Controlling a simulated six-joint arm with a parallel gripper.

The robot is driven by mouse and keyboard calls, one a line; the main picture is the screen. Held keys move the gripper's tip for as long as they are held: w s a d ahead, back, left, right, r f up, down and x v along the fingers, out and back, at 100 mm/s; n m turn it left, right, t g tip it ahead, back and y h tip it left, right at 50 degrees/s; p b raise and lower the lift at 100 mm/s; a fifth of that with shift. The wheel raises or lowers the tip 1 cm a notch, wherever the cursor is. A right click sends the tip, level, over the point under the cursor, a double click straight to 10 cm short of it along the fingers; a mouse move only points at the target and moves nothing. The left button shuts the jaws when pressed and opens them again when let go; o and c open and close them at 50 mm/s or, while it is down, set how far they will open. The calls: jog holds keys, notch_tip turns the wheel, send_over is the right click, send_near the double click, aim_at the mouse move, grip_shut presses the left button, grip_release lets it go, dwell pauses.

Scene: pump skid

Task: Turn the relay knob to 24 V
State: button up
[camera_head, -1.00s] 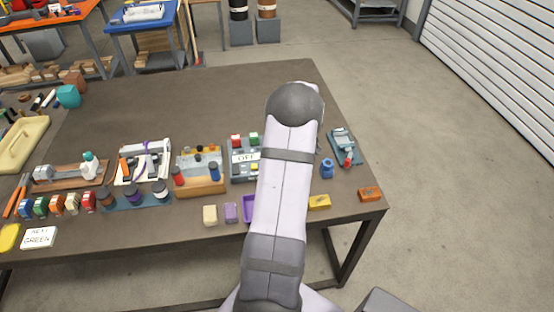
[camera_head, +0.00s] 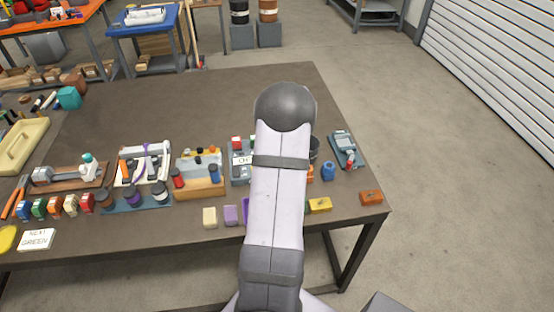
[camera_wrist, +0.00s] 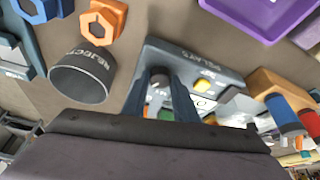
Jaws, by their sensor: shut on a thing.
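The grey relay box (camera_wrist: 190,58) shows in the wrist view, upside down, with lettering that looks like "RELAYS" along its edge. The relay knob (camera_wrist: 160,82) is small and grey on the top of the box. My gripper (camera_wrist: 162,80) has its two dark fingers on either side of the knob and is shut on it. The knob's pointer and scale are too small and covered to read. In the head view the relay box (camera_head: 236,175) is mostly hidden behind my arm, with part of its white display and a red button showing.
A dark cup marked "REJECT" (camera_wrist: 80,82) and an orange hexagonal piece (camera_wrist: 103,20) are beside the box. A purple tray (camera_wrist: 262,12) lies near it. The table's back half (camera_head: 210,95) is clear.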

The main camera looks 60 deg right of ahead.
jog(key=o, duration=1)
jog(key=b+v, duration=0.1)
jog(key=v, duration=0.6)
jog(key=shift+s+r+b, duration=0.1)
jog(key=shift+r+b, duration=0.05)
jog(key=shift+b, duration=0.25)
